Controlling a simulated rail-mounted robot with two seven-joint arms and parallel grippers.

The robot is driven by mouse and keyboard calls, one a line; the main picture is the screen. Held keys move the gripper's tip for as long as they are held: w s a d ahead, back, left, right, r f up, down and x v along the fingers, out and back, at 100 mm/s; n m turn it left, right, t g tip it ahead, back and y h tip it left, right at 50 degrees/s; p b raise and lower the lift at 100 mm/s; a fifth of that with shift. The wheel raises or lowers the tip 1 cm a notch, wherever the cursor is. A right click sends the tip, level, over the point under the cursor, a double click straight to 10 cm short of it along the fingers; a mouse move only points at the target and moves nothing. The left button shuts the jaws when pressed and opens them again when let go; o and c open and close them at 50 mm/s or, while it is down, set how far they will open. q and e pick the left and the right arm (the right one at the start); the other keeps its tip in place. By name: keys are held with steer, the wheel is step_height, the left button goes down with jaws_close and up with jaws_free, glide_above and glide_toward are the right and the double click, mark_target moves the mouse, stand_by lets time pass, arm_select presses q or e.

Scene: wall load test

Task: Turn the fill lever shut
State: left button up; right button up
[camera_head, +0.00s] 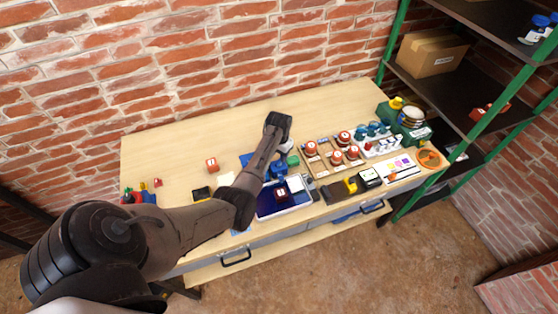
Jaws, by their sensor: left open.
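My left arm reaches in from the lower left across the workbench (165,165). Its gripper (284,143) is over the middle of the bench, open, above a blue device and a small green block (292,160). The finger gap is too small to see clearly. A green machine (408,125) with a yellow top part (396,103) and a pale round part stands at the bench's right end, well apart from my gripper. I cannot make out for sure which part is the fill lever, or how it is turned. My right gripper is out of view.
Wooden boards with red-topped round parts (310,148) lie right of my gripper, with teal parts (372,130) beyond. A blue tray (268,208) is at the front. A green-posted shelf (400,45) stands right, a brick wall behind. The bench's back left is clear.

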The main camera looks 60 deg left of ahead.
mark_target(279, 160)
arm_select(q)
steer(key=shift+f+b, duration=0.3)
steer(key=shift+f, duration=1.5)
jaws_close()
